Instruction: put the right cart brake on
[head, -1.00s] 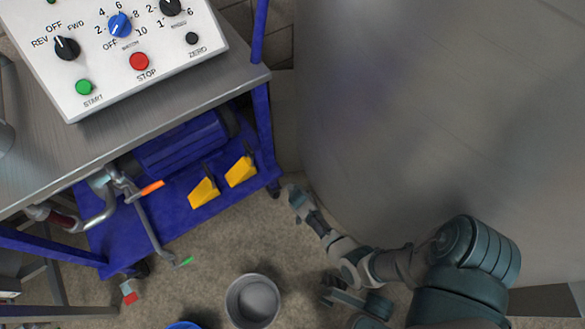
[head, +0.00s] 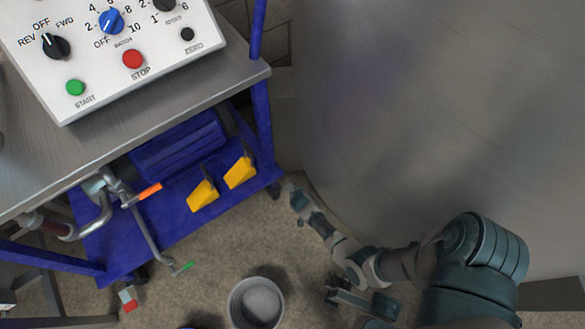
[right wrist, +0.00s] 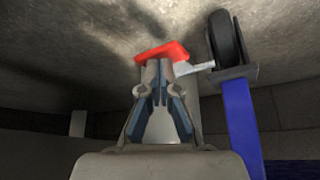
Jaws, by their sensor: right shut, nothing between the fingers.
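The cart is a blue frame with a steel top (head: 190,125). Its right caster (head: 274,188) is partly hidden under the corner leg in the head view. In the right wrist view the caster's black wheel (right wrist: 228,38) shows beside the blue leg (right wrist: 242,125), with a red brake pedal (right wrist: 163,52) on a pale lever. My right gripper (right wrist: 159,92) is shut and empty, its fingertips pointing at the pedal and overlapping its lower edge in the picture. I cannot tell whether they touch, or how far the pedal is pressed. The gripper also shows beside the caster in the head view (head: 293,192).
A large steel tank (head: 430,110) stands close to the right of my arm. A grey bucket (head: 256,302) is on the floor. Another red brake pedal (head: 130,305) is at the left caster. A control box (head: 110,60) is on top.

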